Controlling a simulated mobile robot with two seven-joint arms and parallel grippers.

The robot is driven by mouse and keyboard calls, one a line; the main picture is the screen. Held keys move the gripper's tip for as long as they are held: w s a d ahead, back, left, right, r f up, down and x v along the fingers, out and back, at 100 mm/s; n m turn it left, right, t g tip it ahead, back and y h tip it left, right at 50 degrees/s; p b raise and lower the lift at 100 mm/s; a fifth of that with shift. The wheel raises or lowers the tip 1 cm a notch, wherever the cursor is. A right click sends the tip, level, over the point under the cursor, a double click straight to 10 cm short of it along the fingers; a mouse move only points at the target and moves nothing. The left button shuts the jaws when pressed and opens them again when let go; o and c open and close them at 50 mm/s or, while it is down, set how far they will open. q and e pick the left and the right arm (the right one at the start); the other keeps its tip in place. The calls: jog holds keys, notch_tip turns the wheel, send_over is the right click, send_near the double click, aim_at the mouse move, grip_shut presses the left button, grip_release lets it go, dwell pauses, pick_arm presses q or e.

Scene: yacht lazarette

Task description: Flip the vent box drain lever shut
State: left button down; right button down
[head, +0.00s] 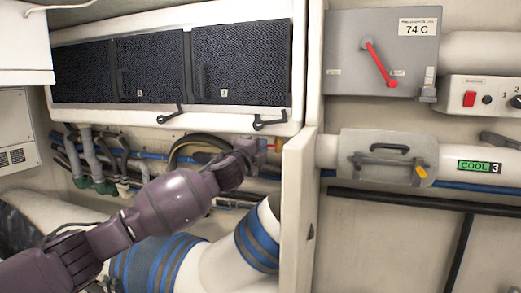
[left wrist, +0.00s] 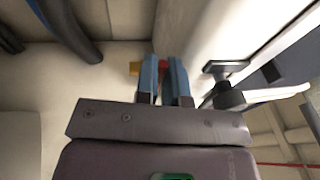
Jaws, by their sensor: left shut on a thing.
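The vent box (head: 222,121) is the long pale housing with dark mesh panels, at the upper left of the head view. My left gripper (head: 262,146) is just under its right end, beside the pale upright panel. A small red piece of the drain lever (head: 273,147) shows by its fingertips. In the left wrist view the blue fingers (left wrist: 163,76) are closed about the red lever (left wrist: 162,65). A brass-coloured fitting (left wrist: 134,68) shows just left of the fingers. The fingers hide most of the lever, so its exact angle is unclear. My right gripper is in neither view.
A black latch (head: 268,122) hangs from the box close above my gripper; a black handle (left wrist: 226,72) is right of the fingers in the wrist view. The upright panel (head: 298,190) stands close right. Hoses (head: 190,150) run behind, and a blue-striped duct (head: 258,240) lies below.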

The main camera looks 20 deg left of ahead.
pick_arm(q)
jog(key=c, duration=1.5)
grip_release()
